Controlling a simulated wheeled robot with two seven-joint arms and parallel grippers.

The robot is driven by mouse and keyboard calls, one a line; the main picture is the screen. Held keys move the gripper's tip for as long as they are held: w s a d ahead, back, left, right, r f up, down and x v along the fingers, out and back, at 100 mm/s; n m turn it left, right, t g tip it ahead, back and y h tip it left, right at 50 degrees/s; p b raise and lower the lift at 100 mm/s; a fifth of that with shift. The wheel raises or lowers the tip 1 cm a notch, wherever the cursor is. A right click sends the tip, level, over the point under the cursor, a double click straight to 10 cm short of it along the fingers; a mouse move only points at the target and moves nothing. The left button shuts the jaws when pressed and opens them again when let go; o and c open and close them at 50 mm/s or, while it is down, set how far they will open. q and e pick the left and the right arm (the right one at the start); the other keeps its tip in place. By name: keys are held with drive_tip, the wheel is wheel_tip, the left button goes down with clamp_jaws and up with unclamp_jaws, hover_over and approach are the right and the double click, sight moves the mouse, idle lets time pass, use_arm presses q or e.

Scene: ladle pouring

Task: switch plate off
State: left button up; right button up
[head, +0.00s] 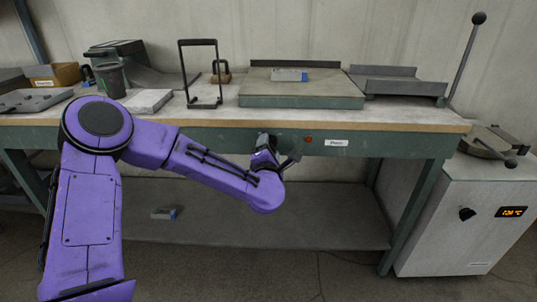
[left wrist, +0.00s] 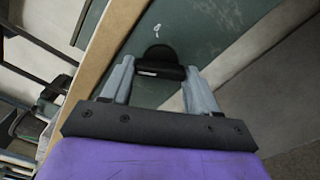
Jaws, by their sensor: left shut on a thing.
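The plate switch is a black knob (left wrist: 160,55) on the green front panel of the workbench. In the left wrist view it sits between both fingers of my left gripper (left wrist: 159,74), which is shut on it. In the head view my left gripper (head: 291,159) is at the panel, and the arm and gripper largely hide the knob. A small orange-red lamp (head: 308,139) and a white label (head: 336,143) are just right of it. A flat grey-green plate (head: 300,101) lies on the bench above. My right gripper is not in view.
A black frame handle (head: 200,104), a dark cup (head: 111,80) and a white block (head: 148,101) stand on the bench. A grey cabinet (head: 450,215) with a dial and lit orange display (head: 511,212) stands at right. A lower shelf (head: 290,225) runs below.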

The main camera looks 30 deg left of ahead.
use_arm(q)
drive_tip(key=shift+f+n+b, duration=0.15)
drive_tip(key=shift+n+b, duration=0.85)
drive_tip(key=shift+n, duration=0.5)
drive_tip(key=o, duration=1.1)
drive_tip(key=shift+c, duration=0.2)
drive_tip(key=shift+s+d, duration=0.1)
drive_tip(key=shift+s, duration=0.05)
drive_tip(key=v, duration=1)
drive_tip(key=shift+s+d, duration=0.1)
drive_tip(key=shift+d, duration=0.05)
